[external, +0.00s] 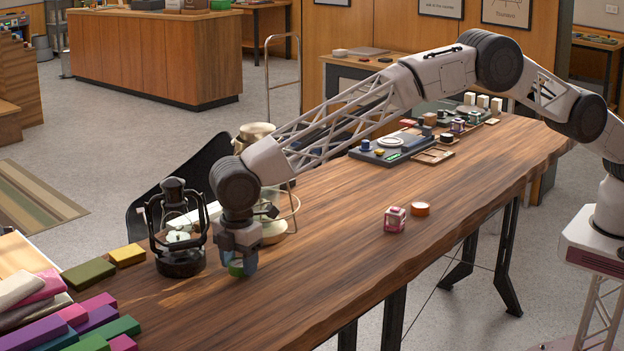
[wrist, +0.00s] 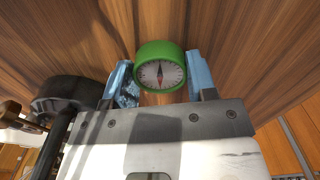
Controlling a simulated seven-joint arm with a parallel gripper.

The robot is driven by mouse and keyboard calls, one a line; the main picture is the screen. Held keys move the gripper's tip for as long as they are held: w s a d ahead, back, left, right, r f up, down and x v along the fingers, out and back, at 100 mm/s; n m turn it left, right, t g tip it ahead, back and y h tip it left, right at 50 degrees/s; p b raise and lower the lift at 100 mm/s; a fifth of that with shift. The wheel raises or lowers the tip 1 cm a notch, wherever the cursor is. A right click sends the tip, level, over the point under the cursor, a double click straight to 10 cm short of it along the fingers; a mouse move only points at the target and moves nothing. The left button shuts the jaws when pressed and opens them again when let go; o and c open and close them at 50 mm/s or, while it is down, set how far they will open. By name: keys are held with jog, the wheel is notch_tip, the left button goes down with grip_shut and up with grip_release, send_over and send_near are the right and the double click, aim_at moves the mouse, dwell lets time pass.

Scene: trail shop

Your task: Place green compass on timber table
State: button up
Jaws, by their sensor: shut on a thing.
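The green compass (wrist: 160,68) is a short green cylinder with a white dial and a red needle. It sits between the two blue-tipped fingers of my gripper (wrist: 160,82) in the wrist view. In the external view my gripper (external: 239,266) points down over the near left part of the timber table (external: 330,240), and the green compass (external: 237,269) shows low between the fingers. My gripper is shut on it. I cannot tell whether the compass touches the table top.
A dark lantern (external: 180,255) stands close left of my gripper. A glass-like round vessel (external: 275,225) is just behind. Coloured blocks (external: 85,325) fill the left end. The front middle is clear.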

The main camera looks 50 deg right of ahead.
aim_at(239, 262)
jog(key=shift+f, duration=0.15)
jog(key=o, duration=0.9)
notch_tip(239, 262, up, 12)
dwell(0.6)
jog(key=shift+r, duration=0.2)
jog(key=shift+o, duration=0.5)
